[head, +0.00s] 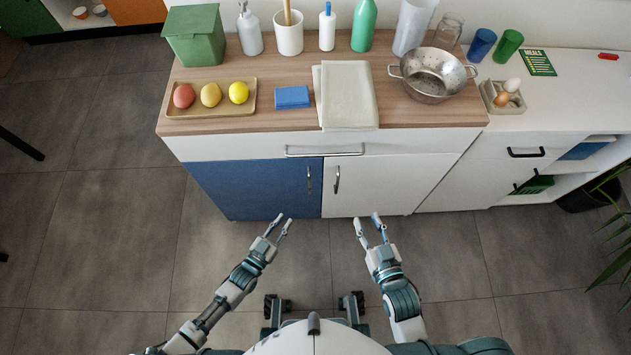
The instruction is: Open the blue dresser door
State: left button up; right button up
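The blue dresser door (255,188) is the left of two doors under the wood-topped counter, and it is closed. Its short vertical metal handle (308,180) is near its right edge. Beside it is a white door (385,187) with its own handle (337,180), also closed. My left gripper (284,219) is open and empty, in front of the blue door's lower part in the picture and apart from the handle. My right gripper (368,217) is open and empty, in front of the white door's bottom edge.
A white drawer with a long handle (325,154) sits above the doors. The counter holds a fruit tray (212,112), a cloth (347,95), a colander (432,75) and bottles. A plant (615,225) stands at far right.

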pick_arm(q)
jog(key=b, duration=0.2)
send_near(309, 185)
jog(key=x, duration=0.3)
jog(key=b+x, duration=0.1)
jog(key=x, duration=0.5)
jog(key=shift+w+d+f+b, duration=0.1)
jog(key=shift+w+b, duration=0.1)
jog(key=shift+b, duration=0.1)
jog(key=shift+w+d, duration=0.35)
jog(key=shift+w, duration=0.15)
pick_arm(e)
notch_tip(309, 185, up, 9)
jog(key=a+t+y, duration=0.1)
jog(key=t, duration=0.6)
jog(key=shift+s+f, duration=0.15)
jog(key=shift+s, duration=0.15)
pick_arm(q)
grip_shut()
pick_arm(e)
jog(key=shift+w, duration=0.1)
